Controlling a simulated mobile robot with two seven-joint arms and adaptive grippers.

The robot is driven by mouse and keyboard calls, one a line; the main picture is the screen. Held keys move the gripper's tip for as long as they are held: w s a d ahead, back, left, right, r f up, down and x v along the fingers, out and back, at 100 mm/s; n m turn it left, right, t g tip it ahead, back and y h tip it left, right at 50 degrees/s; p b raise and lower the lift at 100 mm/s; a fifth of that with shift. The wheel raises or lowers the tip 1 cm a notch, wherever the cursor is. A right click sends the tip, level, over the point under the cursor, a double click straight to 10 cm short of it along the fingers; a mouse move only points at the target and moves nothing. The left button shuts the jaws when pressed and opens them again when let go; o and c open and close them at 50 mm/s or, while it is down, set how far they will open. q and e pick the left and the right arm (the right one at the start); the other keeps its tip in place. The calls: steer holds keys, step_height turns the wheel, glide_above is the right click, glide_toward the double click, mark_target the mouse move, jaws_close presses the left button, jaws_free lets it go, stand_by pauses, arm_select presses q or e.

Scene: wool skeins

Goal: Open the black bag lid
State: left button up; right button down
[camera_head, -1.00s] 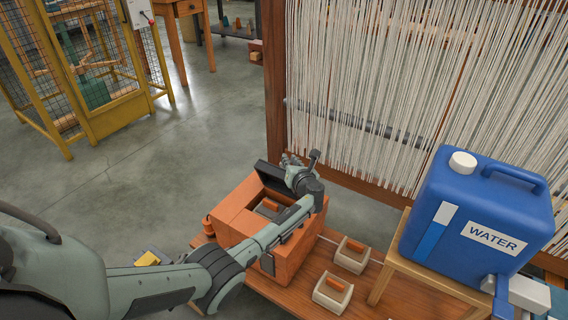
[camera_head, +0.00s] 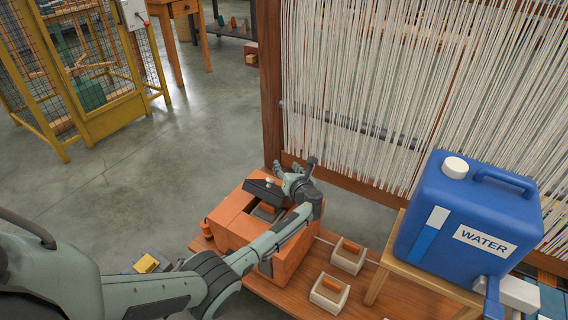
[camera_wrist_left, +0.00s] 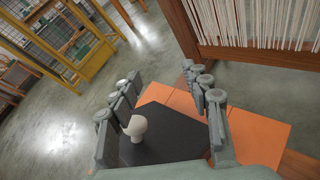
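The orange box-like bag (camera_head: 232,218) stands on a wooden board. Its black lid (camera_head: 258,189) is tilted over the back of the opening, with part of the inside showing. A pale round knob (camera_head: 270,182) sits on the lid. In the left wrist view the black lid (camera_wrist_left: 165,140) and pale knob (camera_wrist_left: 136,128) lie between the finger rows. My left gripper (camera_head: 296,178) is above the bag's back right side, next to the lid. Its fingers are spread apart in the left wrist view (camera_wrist_left: 163,110); I cannot tell whether they touch the lid. My right gripper is not in view.
Two small pale trays (camera_head: 348,257) with orange pieces are right of the bag. A blue water container (camera_head: 465,215) stands on a small wooden stand. The loom with hanging threads (camera_head: 380,90) rises behind. Grey floor (camera_head: 150,190) is clear to the left.

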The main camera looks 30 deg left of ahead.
arm_select(q)
steer(key=s+d+r, duration=0.2)
steer(key=d+r, duration=0.2)
steer(key=shift+s+d+r, duration=0.15)
steer(key=shift+s+d, duration=0.05)
steer(key=shift+s, duration=0.05)
stand_by(0.4)
steer(key=shift+d, duration=0.1)
stand_by(0.3)
steer(key=v, duration=0.7)
steer(key=shift+s, duration=0.2)
